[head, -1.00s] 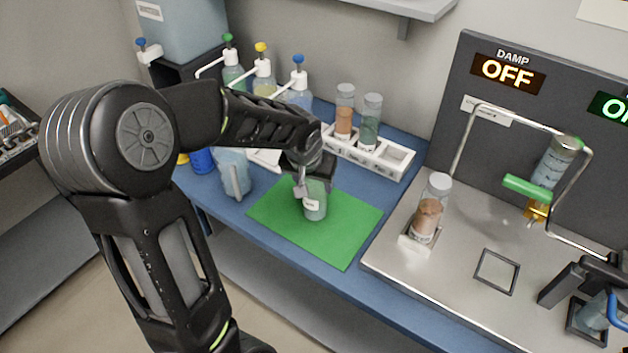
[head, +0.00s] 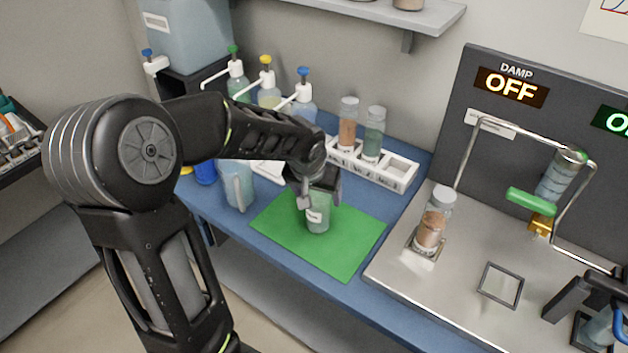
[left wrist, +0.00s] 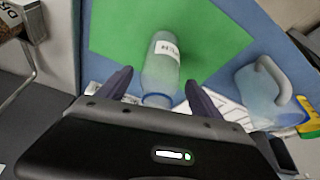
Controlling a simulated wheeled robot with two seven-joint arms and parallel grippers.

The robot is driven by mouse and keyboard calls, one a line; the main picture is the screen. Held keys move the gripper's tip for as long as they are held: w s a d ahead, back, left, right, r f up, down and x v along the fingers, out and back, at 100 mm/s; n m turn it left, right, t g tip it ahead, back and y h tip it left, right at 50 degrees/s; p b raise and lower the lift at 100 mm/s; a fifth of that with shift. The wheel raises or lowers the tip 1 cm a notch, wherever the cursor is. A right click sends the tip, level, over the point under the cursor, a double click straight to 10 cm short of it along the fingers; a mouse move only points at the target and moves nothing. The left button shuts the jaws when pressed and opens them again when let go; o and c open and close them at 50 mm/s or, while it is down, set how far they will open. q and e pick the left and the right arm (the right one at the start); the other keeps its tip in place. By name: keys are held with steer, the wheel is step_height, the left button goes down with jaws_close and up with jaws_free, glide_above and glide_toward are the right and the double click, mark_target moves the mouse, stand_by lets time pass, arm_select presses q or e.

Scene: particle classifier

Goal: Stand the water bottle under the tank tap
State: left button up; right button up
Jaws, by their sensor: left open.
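The water bottle (head: 317,215), a small clear bottle with a white label, stands on the green mat (head: 345,255). It also shows in the left wrist view (left wrist: 160,72). My left gripper (head: 315,195) is open over the bottle, and in the left wrist view its two fingers (left wrist: 155,88) lie on either side of the bottle's near end. I cannot tell whether either finger touches it. The blue-grey tank (head: 188,35) stands at the back left on a dark stand, with a blue-knobbed white tap (head: 155,62).
A handled jug (head: 238,185) stands left of the mat. Several pump bottles (head: 268,90) line the back, beside a white rack (head: 385,172) with two filled vials. A steel tray (head: 455,285) with a brown-filled vial (head: 434,225) lies right. Bare mat surrounds the bottle's front.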

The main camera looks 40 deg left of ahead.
arm_select(q)
steer(key=v, duration=1.1)
steer(key=shift+s+r+b, duration=0.2)
steer(key=shift+r+b, duration=0.1)
steer(key=shift+o, duration=0.6)
